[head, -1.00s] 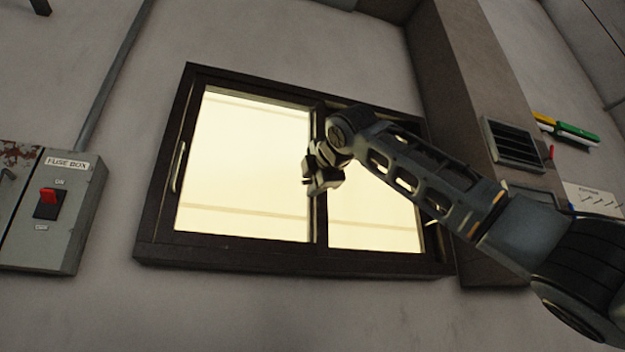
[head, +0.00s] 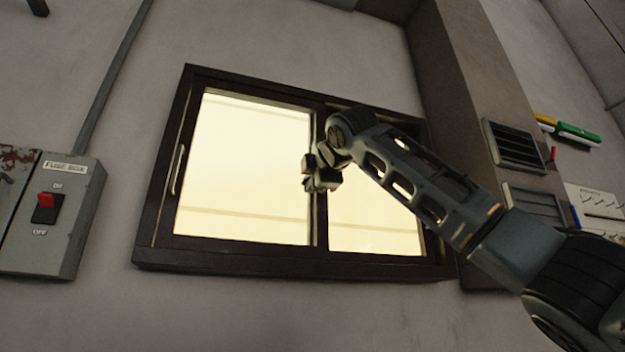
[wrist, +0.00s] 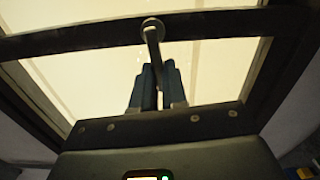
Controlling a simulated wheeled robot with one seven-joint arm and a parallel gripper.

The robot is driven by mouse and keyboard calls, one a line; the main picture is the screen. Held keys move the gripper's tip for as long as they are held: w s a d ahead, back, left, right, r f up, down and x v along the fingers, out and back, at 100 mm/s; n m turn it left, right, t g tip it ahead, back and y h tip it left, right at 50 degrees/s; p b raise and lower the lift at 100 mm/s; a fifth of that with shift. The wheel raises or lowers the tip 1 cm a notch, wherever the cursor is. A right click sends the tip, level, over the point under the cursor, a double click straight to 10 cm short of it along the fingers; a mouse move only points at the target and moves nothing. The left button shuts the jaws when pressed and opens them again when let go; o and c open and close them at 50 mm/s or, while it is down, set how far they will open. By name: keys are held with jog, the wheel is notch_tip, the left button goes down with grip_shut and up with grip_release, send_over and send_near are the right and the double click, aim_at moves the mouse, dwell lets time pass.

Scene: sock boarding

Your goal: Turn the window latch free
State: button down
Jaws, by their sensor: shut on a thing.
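The window (head: 222,258) has a dark frame and two bright panes, parted by a dark upright bar. In the wrist view that bar (wrist: 85,38) runs across the picture. The latch (wrist: 153,32) sits on it, a grey rounded pivot with a lever reaching down toward me between my fingers. My gripper (wrist: 159,88) is shut on the latch lever, one dark finger on each side. In the head view my gripper (head: 322,180) is at the middle bar, and it and my arm hide the latch there.
A pale pull handle (head: 179,169) is on the window's left side. A grey fuse box (head: 57,225) with a red switch hangs at left. A pillar (head: 462,90) stands close to the window's right, with a vent (head: 515,144) and coloured markers (head: 568,130) beyond.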

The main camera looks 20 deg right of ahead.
jog(key=shift+r+m, duration=0.2)
jog(key=shift+m, duration=0.5)
jog(key=c, duration=1.2)
grip_release()
jog(key=shift+o, duration=0.2)
jog(key=s+b, duration=0.1)
jog(key=s, duration=0.6)
jog(key=shift+s, duration=0.4)
